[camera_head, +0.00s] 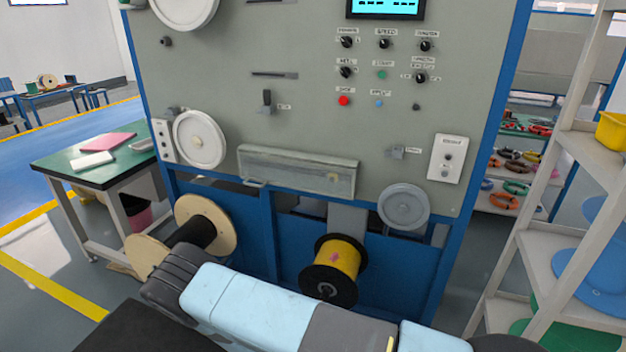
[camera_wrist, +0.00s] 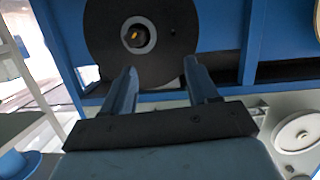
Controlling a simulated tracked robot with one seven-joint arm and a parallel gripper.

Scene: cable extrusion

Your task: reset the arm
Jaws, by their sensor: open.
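My arm (camera_head: 255,305) lies across the bottom of the head view, folded with a dark joint at its left end; my gripper cannot be made out there. In the wrist view my gripper (camera_wrist: 159,68) is open, its two dark fingers apart with nothing between them. Just beyond the fingertips is a large round black flange (camera_wrist: 110,50) with a hub hole at its middle. It looks like the flange of the spool of yellow cable (camera_head: 340,265), low on the machine in the head view. I cannot tell whether the fingertips touch it.
The grey and blue machine (camera_head: 300,110) fills the middle. A wooden spool with black cable (camera_head: 195,233) sits at its lower left. A green-topped table (camera_head: 105,160) stands left, and a white shelf rack (camera_head: 560,230) stands close on the right. Open floor shows at far left.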

